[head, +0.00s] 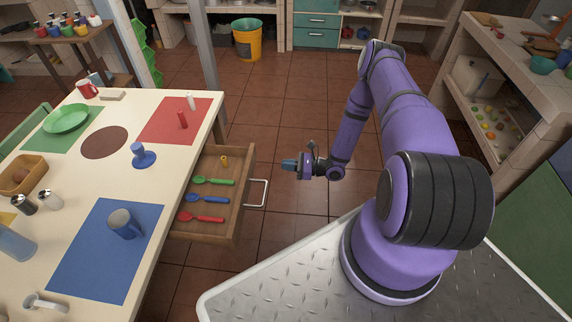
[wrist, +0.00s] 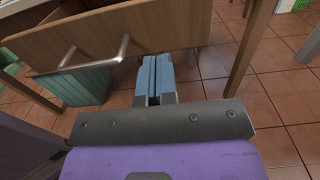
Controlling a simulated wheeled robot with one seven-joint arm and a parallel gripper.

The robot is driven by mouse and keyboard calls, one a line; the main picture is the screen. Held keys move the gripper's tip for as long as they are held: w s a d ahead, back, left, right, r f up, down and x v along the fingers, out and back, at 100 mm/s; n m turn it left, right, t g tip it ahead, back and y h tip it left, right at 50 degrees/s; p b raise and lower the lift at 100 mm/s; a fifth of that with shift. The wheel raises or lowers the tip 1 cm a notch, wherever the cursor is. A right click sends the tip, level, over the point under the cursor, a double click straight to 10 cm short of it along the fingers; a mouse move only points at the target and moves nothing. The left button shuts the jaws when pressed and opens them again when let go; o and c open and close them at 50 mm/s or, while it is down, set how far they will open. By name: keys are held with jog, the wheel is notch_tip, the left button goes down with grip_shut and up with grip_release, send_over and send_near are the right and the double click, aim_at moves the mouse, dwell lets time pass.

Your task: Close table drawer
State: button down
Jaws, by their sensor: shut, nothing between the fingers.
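The table drawer (head: 237,222) is a wooden drawer pulled out from the right side of the cream-topped table. It holds green, blue and red spoons and a small yellow item. Its metal handle (head: 262,193) is on the front panel. In the wrist view the drawer front (wrist: 150,32) is at the top, with the handle (wrist: 122,48) left of the fingers. My gripper (head: 287,165) is to the right of the drawer front in the head view, apart from the handle. Its blue fingers (wrist: 154,75) are shut together and hold nothing.
The table (head: 100,180) carries a blue mug (head: 124,223), a blue egg cup-like item (head: 143,155), a green plate (head: 67,118) and coloured mats. A table leg (wrist: 250,45) stands right of my fingers in the wrist view. Tiled floor beside the drawer is clear.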

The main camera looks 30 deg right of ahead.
aim_at(252, 162)
jog(key=x, duration=1.1)
jog(key=shift+w+a, duration=0.25)
jog(key=shift+a, duration=0.2)
jog(key=x, duration=2.3)
jog(key=shift+w+a, duration=0.1)
jog(key=shift+a, duration=0.05)
jog(key=shift+w+a+r, duration=0.1)
jog(key=shift+w+a, duration=0.05)
jog(key=shift+a, duration=0.05)
